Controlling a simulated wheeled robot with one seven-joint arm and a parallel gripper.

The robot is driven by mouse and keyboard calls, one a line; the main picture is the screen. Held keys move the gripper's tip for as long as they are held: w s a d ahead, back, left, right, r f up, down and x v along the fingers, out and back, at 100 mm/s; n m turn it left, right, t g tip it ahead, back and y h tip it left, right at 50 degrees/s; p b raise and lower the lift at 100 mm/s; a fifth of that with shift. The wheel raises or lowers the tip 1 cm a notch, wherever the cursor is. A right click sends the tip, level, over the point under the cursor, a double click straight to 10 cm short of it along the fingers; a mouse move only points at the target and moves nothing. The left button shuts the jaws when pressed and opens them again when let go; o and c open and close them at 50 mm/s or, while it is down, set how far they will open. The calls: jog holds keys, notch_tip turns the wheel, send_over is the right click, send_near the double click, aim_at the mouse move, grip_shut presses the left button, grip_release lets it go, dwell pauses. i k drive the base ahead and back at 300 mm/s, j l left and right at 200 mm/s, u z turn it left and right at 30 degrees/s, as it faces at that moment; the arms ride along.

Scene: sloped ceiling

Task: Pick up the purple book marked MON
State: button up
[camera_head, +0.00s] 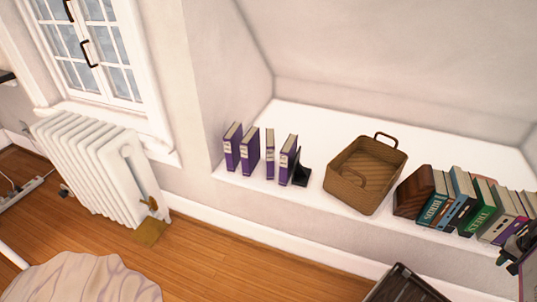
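Several purple books with pale tops and pale spine labels stand upright on the white ledge (320,125). From left to right they are a first purple book (232,148), a second (249,151), a thinner-looking third (270,155) and a fourth (288,160). Small gaps separate the second, third and fourth. The labels are too small to read, so I cannot tell which is marked MON. A black bookend (302,170) stands right of the fourth book.
A wicker basket (364,176) sits right of the bookend. A wooden block (414,192) and a leaning row of books (478,212) fill the ledge's right end. A white radiator (95,165) stands left; a dark open box (405,285) is below. Wooden floor (230,265) is clear between.

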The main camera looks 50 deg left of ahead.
aim_at(270, 145)
jog(key=i+u, duration=0.1)
jog(key=u, duration=0.75)
